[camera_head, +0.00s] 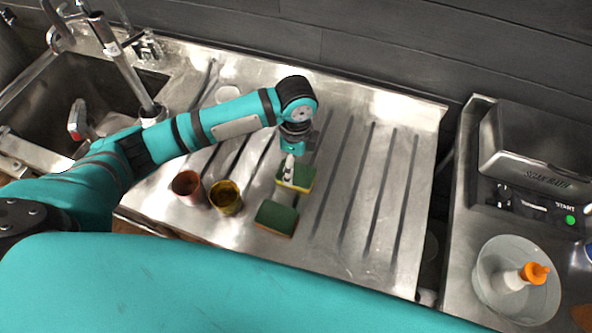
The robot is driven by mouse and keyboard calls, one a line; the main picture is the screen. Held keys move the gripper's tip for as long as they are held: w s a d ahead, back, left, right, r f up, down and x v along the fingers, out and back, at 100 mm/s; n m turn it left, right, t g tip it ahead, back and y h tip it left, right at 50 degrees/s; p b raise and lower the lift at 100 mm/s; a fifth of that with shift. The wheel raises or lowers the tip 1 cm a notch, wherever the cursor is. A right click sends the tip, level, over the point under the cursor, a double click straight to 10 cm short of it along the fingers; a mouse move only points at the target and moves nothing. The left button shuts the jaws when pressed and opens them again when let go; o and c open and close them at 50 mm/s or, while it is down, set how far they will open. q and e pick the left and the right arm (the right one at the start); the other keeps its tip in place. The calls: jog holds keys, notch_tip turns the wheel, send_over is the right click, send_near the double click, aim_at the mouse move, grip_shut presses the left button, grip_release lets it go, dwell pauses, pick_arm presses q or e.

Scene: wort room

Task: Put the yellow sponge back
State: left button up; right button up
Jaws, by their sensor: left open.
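My right gripper is not in view.
A reddish-brown cup (187,188) and a yellow cup (226,198) stand left of the sponges. A sink (40,110) with taps is at the left. At the right are a steel machine (530,150) and a bowl (490,285) holding an orange-capped bottle (525,276). The drainboard's right side is clear.

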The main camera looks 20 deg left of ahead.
aim_at(296, 173)
pick_arm(q)
notch_tip(296, 173, up, 7)
jog(key=shift+f+b, duration=0.15)
jog(key=shift+b, duration=0.25)
jog(key=shift+f, duration=0.1)
